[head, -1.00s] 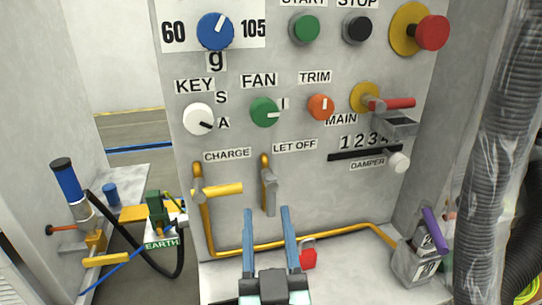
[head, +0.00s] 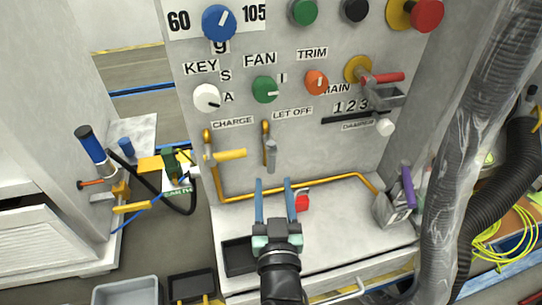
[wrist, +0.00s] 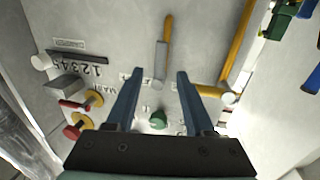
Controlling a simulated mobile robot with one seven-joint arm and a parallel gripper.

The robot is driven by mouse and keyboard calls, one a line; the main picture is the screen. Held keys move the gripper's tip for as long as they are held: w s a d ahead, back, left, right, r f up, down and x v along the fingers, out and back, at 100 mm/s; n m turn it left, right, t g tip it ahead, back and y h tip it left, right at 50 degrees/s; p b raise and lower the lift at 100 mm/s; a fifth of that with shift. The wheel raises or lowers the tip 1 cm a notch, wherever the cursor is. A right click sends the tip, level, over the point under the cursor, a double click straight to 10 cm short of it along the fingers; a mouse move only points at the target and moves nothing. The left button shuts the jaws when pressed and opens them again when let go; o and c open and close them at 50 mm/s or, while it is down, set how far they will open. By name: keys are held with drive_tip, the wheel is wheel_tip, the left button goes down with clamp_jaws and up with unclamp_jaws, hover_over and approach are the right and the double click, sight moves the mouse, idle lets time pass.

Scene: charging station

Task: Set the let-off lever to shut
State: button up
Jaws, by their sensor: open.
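The let-off lever (head: 271,154) is on the grey panel, below the LET OFF label (head: 292,114). Its grey arm hangs down, in line with a short yellow piece at its top. In the wrist view the lever (wrist: 161,65) shows between and beyond my fingers, its grey arm joined to a yellow length. My gripper (head: 273,182) is open and empty, its two blue fingers pointing at the panel just below the lever's lower end in the head view. The wrist view also shows the gripper (wrist: 160,74) open. I see no contact with the lever; the remaining gap is hard to judge.
The charge lever (head: 230,155), with a yellow handle pointing right, is close on the left. A yellow pipe (head: 310,187) runs low along the panel. A red padlock-like piece (head: 302,202) sits right of my fingers. A hanging hose (head: 455,150) is at the right.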

sight(271, 165)
drive_tip(key=w, duration=0.5)
drive_tip(key=w+p, duration=0.1)
drive_tip(key=w, duration=0.1)
drive_tip(key=shift+w+a, duration=0.3)
drive_tip(key=shift+w, duration=0.05)
drive_tip(key=shift+c, duration=0.2)
clamp_jaws()
idle(0.9)
